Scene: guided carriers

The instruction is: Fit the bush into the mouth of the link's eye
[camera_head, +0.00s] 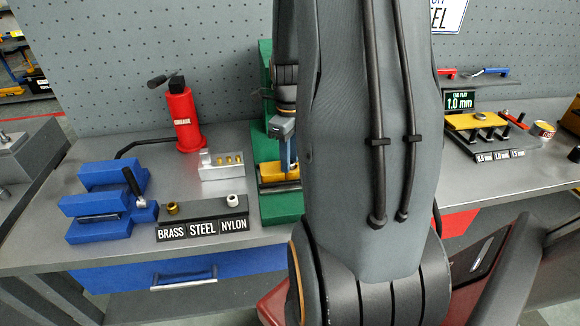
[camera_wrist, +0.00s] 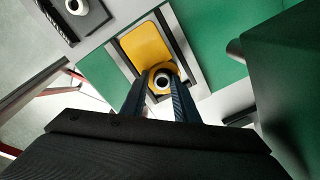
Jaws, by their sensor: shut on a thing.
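The yellow link (camera_wrist: 146,42) lies in a grey holder on the green press (camera_wrist: 216,40), its eye end toward my gripper (camera_wrist: 160,88). The link also shows in the head view (camera_head: 272,172), below my gripper (camera_head: 286,150). My gripper is shut on a pale metallic bush (camera_wrist: 162,81) with a dark bore. The bush lines up with the link's rounded eye in the wrist view. I cannot tell whether it is above the mouth or partly inside. My arm hides part of the press in the head view.
A dark tray labelled brass, steel and nylon (camera_head: 203,218) holds a brass bush (camera_head: 173,208) and a white bush (camera_head: 232,200); its middle place looks empty. A blue fixture (camera_head: 100,204), a red grease can (camera_head: 182,118) and a metal block (camera_head: 222,170) stand left of the press.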

